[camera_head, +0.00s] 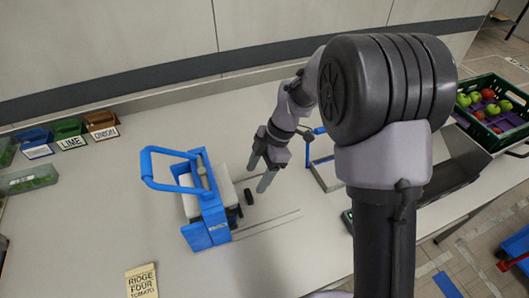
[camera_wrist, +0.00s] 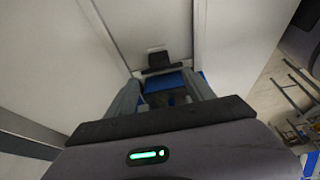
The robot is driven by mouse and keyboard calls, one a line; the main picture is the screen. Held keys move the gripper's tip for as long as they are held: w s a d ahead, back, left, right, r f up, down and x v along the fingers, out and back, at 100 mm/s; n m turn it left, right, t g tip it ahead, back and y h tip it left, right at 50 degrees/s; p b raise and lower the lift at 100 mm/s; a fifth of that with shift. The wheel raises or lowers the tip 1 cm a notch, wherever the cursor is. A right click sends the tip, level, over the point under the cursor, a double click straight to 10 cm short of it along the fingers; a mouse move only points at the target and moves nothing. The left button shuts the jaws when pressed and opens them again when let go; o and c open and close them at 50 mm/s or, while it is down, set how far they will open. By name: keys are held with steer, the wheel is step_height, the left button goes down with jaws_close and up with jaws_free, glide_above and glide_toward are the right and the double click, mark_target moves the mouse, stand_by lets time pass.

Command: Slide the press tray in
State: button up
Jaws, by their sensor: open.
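The blue press (camera_head: 212,218) stands on the table left of centre, with its blue lever loop (camera_head: 147,168) raised to the left. A pale part, which looks like the press tray (camera_head: 228,186), shows at the press's right side. A small dark handle (camera_head: 249,197) lies just right of it. My gripper (camera_head: 266,180) points down right of the press, above the handle in the picture; I see no contact. In the wrist view my gripper (camera_wrist: 162,90) is open, with blue between and behind its fingers and a dark handle-like piece (camera_wrist: 158,60) beyond them.
Two thin rails (camera_head: 265,222) run right from the press. A blue-posted stand (camera_head: 308,148) is right of my gripper. Small labelled bins (camera_head: 70,133) line the back left, and a yellow card (camera_head: 142,281) lies in front. A green-rimmed produce crate (camera_head: 511,88) is far right.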

steer(key=p+v, duration=0.1)
steer(key=v, duration=0.7)
steer(key=shift+r+p, duration=0.15)
steer(key=shift+p, duration=0.25)
steer(key=s+d+r+m+t+b, duration=0.2)
steer(key=s+m, duration=0.5)
steer(key=m, duration=0.1)
steer(key=s+d+r+m+t+h+b, duration=0.1)
steer(key=s+d+r+m+t+b, duration=0.1)
steer(key=s+m, duration=0.5)
steer(key=s+d+r+m+t+h+b, duration=0.1)
steer(key=s+d+r+m+t+b, duration=0.1)
steer(key=s+m, duration=0.6)
steer(key=m+t+b, duration=0.1)
steer(key=m, duration=0.2)
steer(key=shift+d, duration=0.15)
